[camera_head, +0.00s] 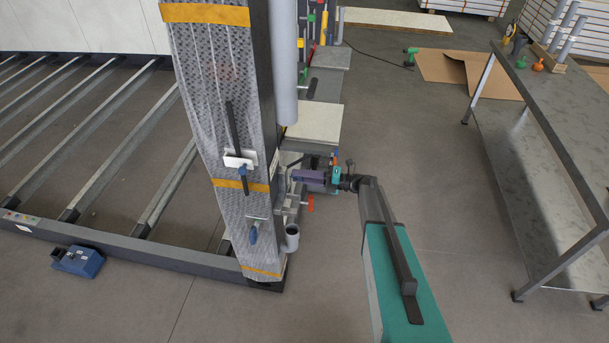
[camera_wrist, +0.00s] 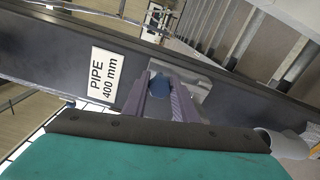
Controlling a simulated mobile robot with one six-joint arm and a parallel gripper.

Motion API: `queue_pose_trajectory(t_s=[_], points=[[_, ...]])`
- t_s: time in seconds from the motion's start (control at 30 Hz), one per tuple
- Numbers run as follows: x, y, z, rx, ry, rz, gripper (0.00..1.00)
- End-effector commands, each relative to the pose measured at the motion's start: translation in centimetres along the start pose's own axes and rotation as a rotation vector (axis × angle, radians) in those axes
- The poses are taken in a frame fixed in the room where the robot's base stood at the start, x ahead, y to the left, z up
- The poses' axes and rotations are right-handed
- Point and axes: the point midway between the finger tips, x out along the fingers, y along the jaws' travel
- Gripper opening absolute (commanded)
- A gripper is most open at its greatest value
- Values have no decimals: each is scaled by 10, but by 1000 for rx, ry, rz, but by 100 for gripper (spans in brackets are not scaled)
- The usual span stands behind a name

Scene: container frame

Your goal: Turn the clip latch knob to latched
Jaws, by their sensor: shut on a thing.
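The blue round knob (camera_wrist: 158,84) of the clip latch shows between my two purple-grey fingers in the wrist view. It sits in front of a pale metal bracket on a dark beam. My gripper (camera_wrist: 161,79) is shut on this knob, with a finger on either side. In the head view my gripper (camera_head: 295,176) reaches in from the right to the side of the wrapped column. The knob is hidden there behind the fingers and column parts. Its turned position cannot be told.
A white "PIPE 400 mm" label (camera_wrist: 103,74) is beside the fingers on the dark beam. The wrapped column (camera_head: 222,110) stands left of my gripper. A metal table (camera_head: 540,190) stands right; floor between is clear.

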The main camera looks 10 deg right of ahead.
Motion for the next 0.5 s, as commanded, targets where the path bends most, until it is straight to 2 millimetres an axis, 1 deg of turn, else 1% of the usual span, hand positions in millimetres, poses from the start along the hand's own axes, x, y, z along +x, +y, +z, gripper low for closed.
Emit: queue_pose_trajectory(t_s=[0.03, 0.43, 0.47, 0.5], points=[[-2, -2, 0, 6, -2, -5, 0], [9, -2, -6, 9, 14, -2, 0], [9, -2, -6, 9, 15, -2, 30], [10, -2, -6, 9, 16, -2, 37]])
